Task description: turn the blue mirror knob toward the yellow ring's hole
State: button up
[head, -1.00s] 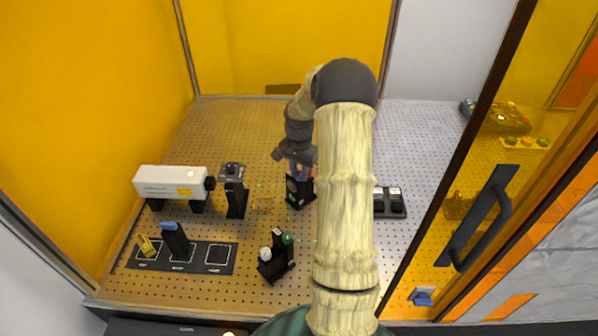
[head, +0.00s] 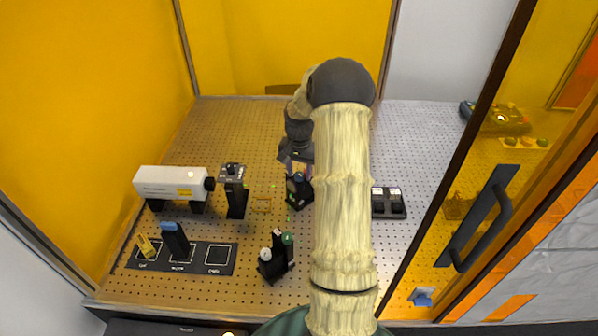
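A black mirror mount (head: 301,196) stands on the perforated board, left of my arm. Its blue knob (head: 298,177) shows on top, just below my gripper (head: 298,168). The two fingers look apart, one on each side above the knob, and nothing shows held between them. The picture is too small to tell whether a finger still touches the knob. A second black mount (head: 275,262) with a green knob and a white knob stands nearer.
A white laser box (head: 172,184) and a black post (head: 236,199) stand at left. A black tray (head: 222,268) with a blue-topped block is at front left. A black switch box (head: 389,213) lies right of my arm. The open door with its handle (head: 480,215) is at right.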

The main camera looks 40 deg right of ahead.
aim_at(299, 174)
jog(key=shift+s, duration=0.1)
notch_tip(299, 174, up, 17)
jog(key=b, duration=0.3)
jog(key=shift+r+b, duration=0.15)
jog(key=shift+b, duration=0.2)
jog(key=shift+a, duration=0.1)
dwell(0.6)
